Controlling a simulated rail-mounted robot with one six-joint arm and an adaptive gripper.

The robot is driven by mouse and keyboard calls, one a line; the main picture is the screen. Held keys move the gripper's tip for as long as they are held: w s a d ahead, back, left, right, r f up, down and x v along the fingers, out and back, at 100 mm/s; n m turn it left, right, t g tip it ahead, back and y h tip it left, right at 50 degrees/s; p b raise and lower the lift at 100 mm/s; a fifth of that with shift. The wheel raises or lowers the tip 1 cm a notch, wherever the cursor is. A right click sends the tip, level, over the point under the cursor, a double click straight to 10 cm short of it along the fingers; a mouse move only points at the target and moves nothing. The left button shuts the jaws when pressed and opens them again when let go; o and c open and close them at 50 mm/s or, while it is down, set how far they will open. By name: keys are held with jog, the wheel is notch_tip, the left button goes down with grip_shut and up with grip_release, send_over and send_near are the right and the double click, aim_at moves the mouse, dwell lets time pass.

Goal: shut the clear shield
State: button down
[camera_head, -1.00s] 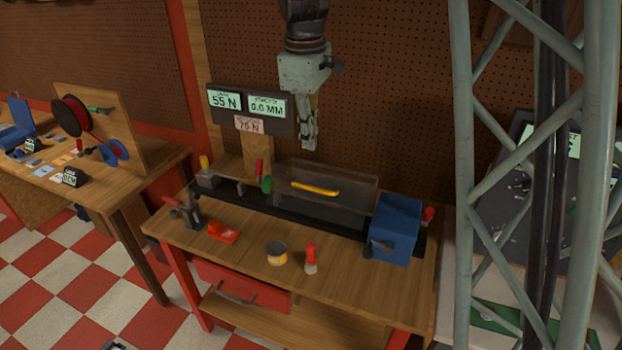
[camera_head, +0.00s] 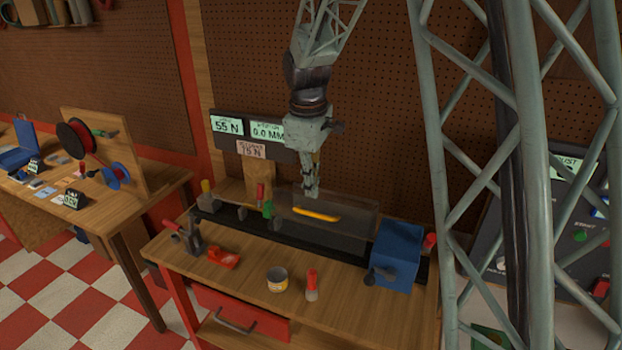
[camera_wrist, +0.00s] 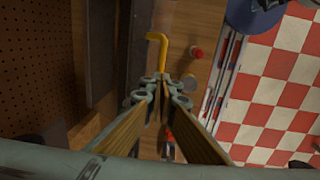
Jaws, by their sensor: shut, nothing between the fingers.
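The clear shield (camera_head: 352,217) is a see-through panel standing raised along the back of the black rail on the bench. Its yellow handle (camera_head: 318,215) runs along the panel's left part, and the handle (camera_wrist: 159,45) also shows in the wrist view. My gripper (camera_head: 310,195) points down just above the handle's left part. In the wrist view, my gripper's fingertips (camera_wrist: 163,78) are together and empty close to the handle's near end. I cannot tell whether they touch it.
A blue box (camera_head: 396,254) stands at the rail's right end. A red-handled clamp (camera_head: 187,236) is at the left. A tin (camera_head: 277,279), a red-handled brush (camera_head: 312,285) and a red tool (camera_head: 223,259) lie on the bench (camera_head: 252,300) in front. The pegboard wall (camera_head: 400,120) is behind.

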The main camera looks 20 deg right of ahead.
aim_at(312, 213)
jog(key=shift+w+d+f, duration=0.1)
jog(key=shift+w+f, duration=0.05)
jog(key=shift+f, duration=1.4)
jog(key=shift+w+d+f, duration=0.1)
jog(key=shift+f, duration=1.45)
